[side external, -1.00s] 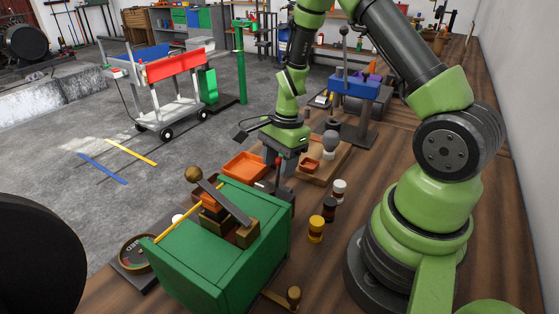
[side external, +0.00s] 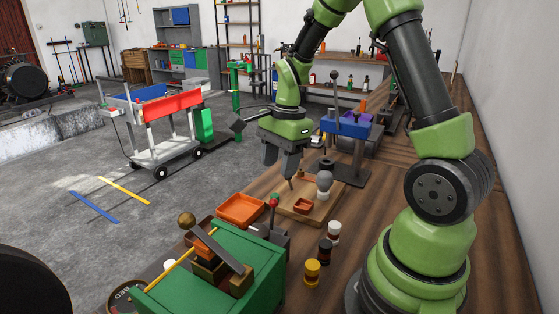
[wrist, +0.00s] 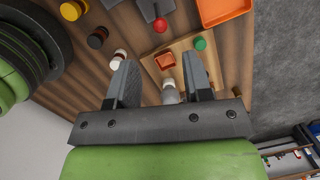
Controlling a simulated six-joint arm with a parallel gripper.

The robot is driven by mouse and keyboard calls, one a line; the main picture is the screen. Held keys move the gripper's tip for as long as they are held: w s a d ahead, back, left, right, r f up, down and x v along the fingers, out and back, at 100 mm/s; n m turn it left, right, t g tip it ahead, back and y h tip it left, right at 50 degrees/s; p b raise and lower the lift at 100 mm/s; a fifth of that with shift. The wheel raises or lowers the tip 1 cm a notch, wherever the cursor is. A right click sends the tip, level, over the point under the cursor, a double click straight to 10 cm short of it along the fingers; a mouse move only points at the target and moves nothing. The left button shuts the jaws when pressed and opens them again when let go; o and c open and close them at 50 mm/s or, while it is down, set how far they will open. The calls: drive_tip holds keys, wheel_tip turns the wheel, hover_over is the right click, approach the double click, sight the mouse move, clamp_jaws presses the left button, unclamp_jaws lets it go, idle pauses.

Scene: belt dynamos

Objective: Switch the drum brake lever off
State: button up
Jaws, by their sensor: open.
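A small lever with a red knob (side external: 274,201) stands on a dark grey base (side external: 268,235) just behind the green box. The red knob also shows in the wrist view (wrist: 160,25), at the top. No label shows, so I cannot tell for sure that it is the drum brake lever. Another lever, a grey bar with a brass ball (side external: 187,219), lies tilted on the green box (side external: 215,285). My gripper (side external: 285,170) is open and empty, pointing down, above and beyond the red knob, over the wooden board. Its spread fingers also show in the wrist view (wrist: 160,62).
Several small jars (side external: 312,271) stand to the right. A blue device (side external: 346,125) with an upright lever stands behind.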

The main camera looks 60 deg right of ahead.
drive_tip(key=shift+w+d+m, duration=0.15)
drive_tip(key=shift+m, duration=0.15)
drive_tip(key=c, duration=0.5)
drive_tip(key=d+m, duration=0.1)
drive_tip(key=w+d+m, duration=0.1)
drive_tip(key=d+m, duration=0.1)
drive_tip(key=shift+w+g+y, duration=0.2)
drive_tip(key=shift+g+y, duration=0.1)
drive_tip(key=shift+y, duration=0.1)
clamp_jaws()
drive_tip(key=d+m+y, duration=0.2)
drive_tip(key=d+m, duration=0.4)
drive_tip(key=m, duration=0.2)
drive_tip(key=m+g, duration=0.1)
approach(272, 217)
drive_tip(key=d+f, duration=0.4)
drive_tip(key=f, duration=0.1)
drive_tip(key=shift+w+d, duration=0.15)
drive_tip(key=shift+w, duration=0.15)
drive_tip(key=a, duration=0.4)
drive_tip(key=shift+s+r, duration=0.15)
drive_tip(key=shift+s, duration=0.15)
